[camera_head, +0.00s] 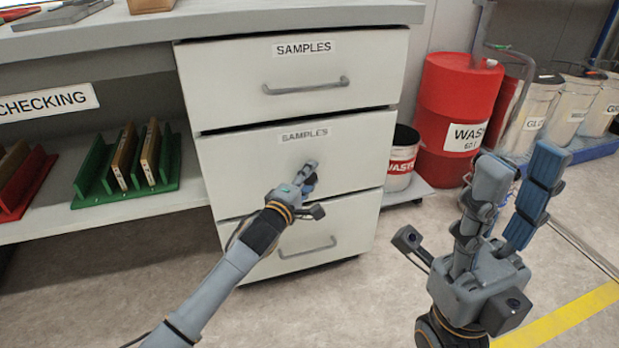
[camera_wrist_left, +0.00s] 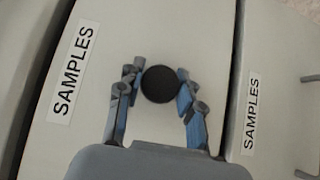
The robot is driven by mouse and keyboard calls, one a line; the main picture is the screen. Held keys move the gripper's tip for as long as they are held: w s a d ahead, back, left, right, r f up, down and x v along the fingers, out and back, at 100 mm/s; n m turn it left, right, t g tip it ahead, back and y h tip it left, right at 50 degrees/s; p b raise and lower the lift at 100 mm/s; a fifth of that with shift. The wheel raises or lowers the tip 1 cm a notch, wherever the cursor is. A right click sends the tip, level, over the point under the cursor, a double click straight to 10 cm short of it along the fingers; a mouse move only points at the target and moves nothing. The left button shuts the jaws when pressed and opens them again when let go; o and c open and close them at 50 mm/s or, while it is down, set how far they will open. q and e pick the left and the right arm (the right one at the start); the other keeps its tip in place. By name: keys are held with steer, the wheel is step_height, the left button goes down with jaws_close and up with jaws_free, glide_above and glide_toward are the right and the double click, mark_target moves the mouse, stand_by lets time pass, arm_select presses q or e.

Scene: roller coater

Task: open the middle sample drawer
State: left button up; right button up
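The middle sample drawer (camera_head: 352,152) is closed, flush in the white cabinet, with a SAMPLES label. It also shows in the left wrist view (camera_wrist_left: 62,130), where the picture is turned sideways. My left gripper (camera_head: 306,178) is in front of its middle and hides that part in the head view. In the left wrist view a round black knob-like disc (camera_wrist_left: 160,84) shows between the fingertips of my left gripper (camera_wrist_left: 158,80). The fingertips lie at both its edges; whether they press on it is unclear. My right gripper (camera_head: 516,185) is open and empty, right of the cabinet.
The top drawer (camera_head: 375,68) and bottom drawer (camera_head: 350,225) are closed, with bar handles. A red waste drum (camera_head: 455,95) and a small waste bin (camera_head: 401,160) stand right of the cabinet. Racks (camera_head: 95,175) fill the shelf at left. The floor in front is clear.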

arm_select(q)
jaws_close()
